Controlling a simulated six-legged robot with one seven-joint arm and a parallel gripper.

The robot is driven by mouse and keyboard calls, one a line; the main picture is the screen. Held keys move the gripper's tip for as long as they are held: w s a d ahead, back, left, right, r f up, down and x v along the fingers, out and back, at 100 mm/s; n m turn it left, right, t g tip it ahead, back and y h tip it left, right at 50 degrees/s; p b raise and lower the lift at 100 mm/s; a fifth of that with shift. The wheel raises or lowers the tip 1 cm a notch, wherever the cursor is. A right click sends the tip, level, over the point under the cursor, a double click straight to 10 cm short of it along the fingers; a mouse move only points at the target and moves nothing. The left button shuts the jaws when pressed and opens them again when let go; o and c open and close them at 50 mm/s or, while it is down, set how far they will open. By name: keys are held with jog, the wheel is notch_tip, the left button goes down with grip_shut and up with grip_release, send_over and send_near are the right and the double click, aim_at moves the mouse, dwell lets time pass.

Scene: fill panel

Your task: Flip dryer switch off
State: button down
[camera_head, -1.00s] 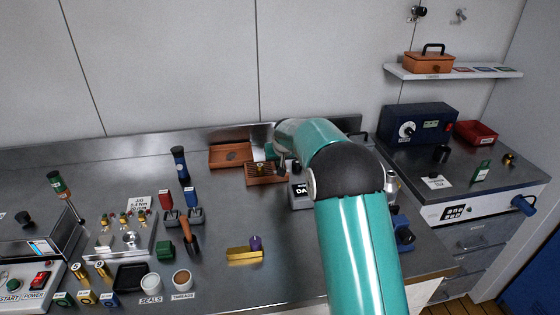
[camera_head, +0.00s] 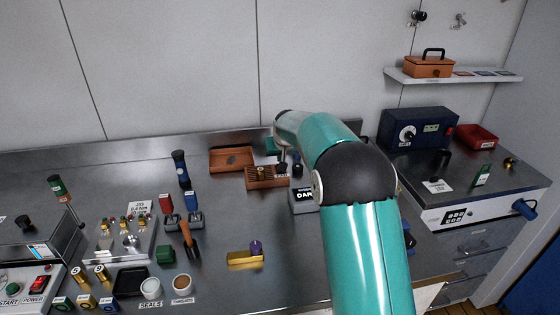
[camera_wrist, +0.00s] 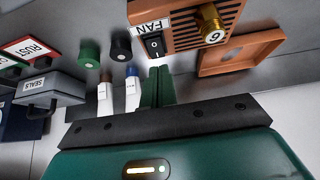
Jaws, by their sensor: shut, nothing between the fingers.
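A brown slatted box (camera_wrist: 185,30) with a label reading FAN fills the upper middle of the wrist view; it seems to be the dryer. A black rocker switch (camera_wrist: 154,46) sits on its face beside the label. A brass knob marked 6 (camera_wrist: 211,24) is on the same box. My gripper (camera_wrist: 158,72) is shut and empty, its green fingertips just below the switch in the picture; whether they touch it I cannot tell. In the head view the slatted box (camera_head: 261,183) stands at the back of the bench, and my arm hides most of my gripper.
An open brown tray (camera_wrist: 240,52) lies beside the box. Green (camera_wrist: 89,52) and black (camera_wrist: 121,46) round-topped pieces stand near the fingers. A grey SEALS box (camera_wrist: 50,90) is at the left.

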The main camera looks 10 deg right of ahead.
jog(key=v, duration=0.9)
jog(key=shift+r, duration=0.2)
jog(key=shift+s, duration=0.1)
